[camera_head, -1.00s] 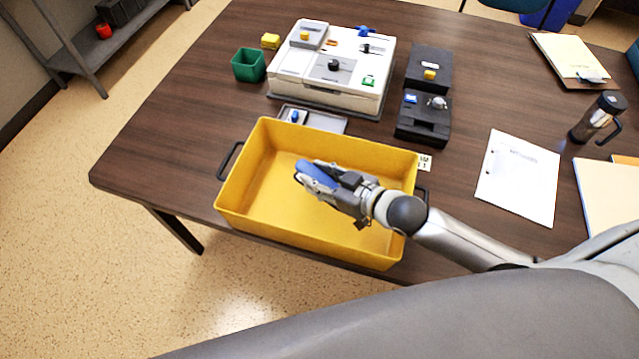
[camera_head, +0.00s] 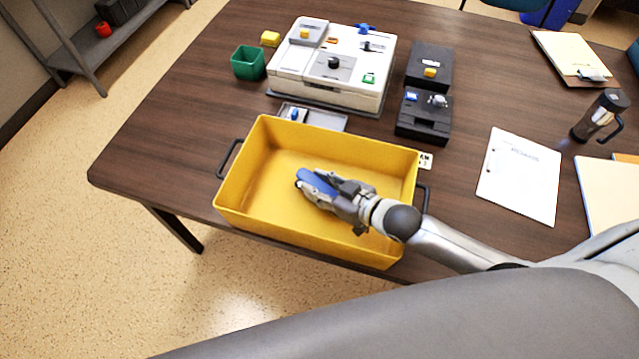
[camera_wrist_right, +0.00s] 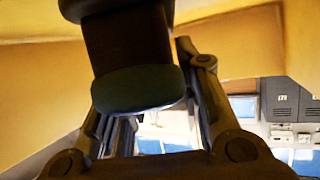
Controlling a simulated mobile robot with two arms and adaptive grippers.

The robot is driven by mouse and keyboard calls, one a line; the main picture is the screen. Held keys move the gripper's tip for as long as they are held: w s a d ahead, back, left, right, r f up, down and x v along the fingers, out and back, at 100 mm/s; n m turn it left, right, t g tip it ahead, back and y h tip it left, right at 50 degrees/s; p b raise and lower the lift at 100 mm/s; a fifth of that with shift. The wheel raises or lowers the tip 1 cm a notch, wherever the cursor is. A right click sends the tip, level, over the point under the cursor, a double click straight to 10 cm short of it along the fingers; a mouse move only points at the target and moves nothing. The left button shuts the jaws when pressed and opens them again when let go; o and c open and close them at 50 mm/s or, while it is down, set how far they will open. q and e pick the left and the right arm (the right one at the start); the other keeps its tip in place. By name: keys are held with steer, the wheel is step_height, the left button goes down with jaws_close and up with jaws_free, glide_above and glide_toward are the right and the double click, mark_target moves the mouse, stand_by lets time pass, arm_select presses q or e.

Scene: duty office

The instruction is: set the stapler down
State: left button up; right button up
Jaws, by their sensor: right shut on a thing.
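The blue stapler (camera_head: 314,182) is in my right gripper (camera_head: 325,188), low inside the yellow bin (camera_head: 268,150). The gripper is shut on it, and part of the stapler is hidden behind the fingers. I cannot tell whether the stapler touches the bin floor. In the right wrist view a dark object (camera_wrist_right: 135,60) sits between my two fingers, with yellow bin walls around. My left gripper is not in view.
The bin stands at the table's front edge. Behind it are a grey tray (camera_head: 325,121), a white device (camera_head: 290,68), a green cup (camera_head: 248,63) and black boxes (camera_head: 423,118).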

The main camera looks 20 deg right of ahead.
steer(key=o, duration=1.1)
steer(key=shift+o, duration=0.2)
steer(key=shift+r, duration=0.15)
steer(key=shift+r, duration=0.35)
steer(key=shift+s+d+r+p, duration=0.1)
steer(key=shift+s+r+p, duration=0.1)
steer(key=shift+r+p, duration=0.1)
steer(key=shift+b+v, duration=0.3)
steer(key=shift+v, duration=3.2)
